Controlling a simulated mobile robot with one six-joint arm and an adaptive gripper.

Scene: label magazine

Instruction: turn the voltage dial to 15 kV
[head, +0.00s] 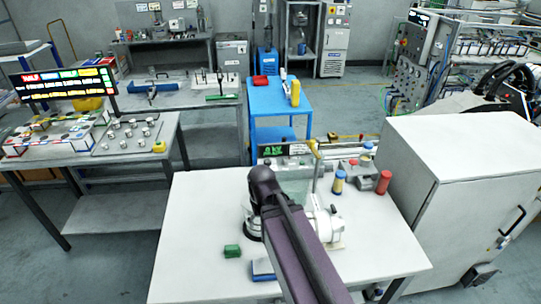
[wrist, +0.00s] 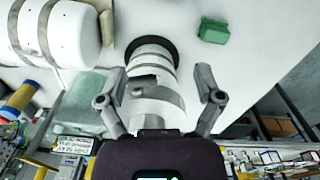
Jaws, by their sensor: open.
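No voltage dial can be clearly picked out in either view. A small black display (head: 272,151) with green characters stands at the back of the white table (head: 200,200); its reading is too small to be sure of. My gripper (wrist: 161,72) is open and empty in the wrist view. Its fingers spread either side of an upright white cylindrical part (wrist: 153,60) with a dark base ring and a grey metal band. I cannot tell whether they touch it. In the head view my arm hides the gripper and most of this part.
A larger white cylinder (wrist: 65,30) with metal bands lies beside it. Blue-yellow (head: 338,184) and red (head: 384,182) canisters stand back right. A white cabinet (head: 470,200) adjoins on the right.

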